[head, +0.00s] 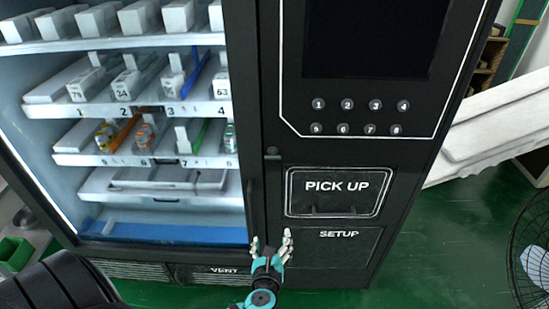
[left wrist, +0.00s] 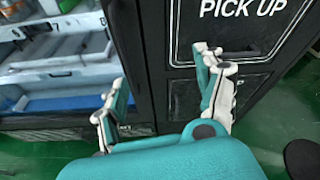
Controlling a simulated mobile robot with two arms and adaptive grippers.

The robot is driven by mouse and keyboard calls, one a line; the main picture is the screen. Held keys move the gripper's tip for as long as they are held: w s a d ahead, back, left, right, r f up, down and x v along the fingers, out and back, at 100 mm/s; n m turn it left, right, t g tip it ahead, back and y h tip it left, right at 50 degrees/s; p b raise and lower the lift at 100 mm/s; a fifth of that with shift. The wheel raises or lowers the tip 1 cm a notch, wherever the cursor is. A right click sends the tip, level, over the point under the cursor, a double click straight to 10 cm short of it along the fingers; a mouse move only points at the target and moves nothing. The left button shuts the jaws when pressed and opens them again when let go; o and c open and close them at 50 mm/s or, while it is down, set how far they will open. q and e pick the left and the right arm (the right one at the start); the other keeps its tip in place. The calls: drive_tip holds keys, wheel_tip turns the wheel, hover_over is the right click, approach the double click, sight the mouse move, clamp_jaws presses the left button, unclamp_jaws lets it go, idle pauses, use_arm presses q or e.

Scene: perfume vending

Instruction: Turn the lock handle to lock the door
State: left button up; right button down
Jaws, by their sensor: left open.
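The vending machine door (head: 243,100) has a dark frame around glass and looks closed against the black control panel (head: 285,150). A small dark fitting (head: 272,153) sits on the seam beside the door and looks like the lock handle; its exact turn is too small to tell. My left gripper (head: 271,238) is open and empty, low in front of the seam, well below that fitting. In the left wrist view its two fingers (left wrist: 160,72) are spread apart with nothing between them. The lock fitting does not show there. My right gripper is not in view.
The pick-up hatch (head: 332,192) and setup panel (head: 334,245) are right of my left gripper. Stocked shelves (head: 150,105) stand behind the glass. Green floor (head: 440,250) is open right of the machine.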

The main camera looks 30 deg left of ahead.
use_arm(q)
wheel_tip(320, 180, up, 11)
drive_tip(key=m+t+y, duration=0.2)
drive_tip(key=p, duration=0.4)
approach(273, 159)
drive_tip(key=shift+y, duration=0.4)
drive_tip(key=x, duration=0.8)
drive_tip(key=shift+w+a+f, duration=0.1)
drive_tip(key=shift+w, duration=0.3)
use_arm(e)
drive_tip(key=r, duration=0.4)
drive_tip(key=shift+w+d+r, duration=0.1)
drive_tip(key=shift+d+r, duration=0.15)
use_arm(q)
drive_tip(key=shift+c, duration=0.2)
drive_tip(key=shift+t, duration=0.3)
drive_tip(key=c, duration=1.1)
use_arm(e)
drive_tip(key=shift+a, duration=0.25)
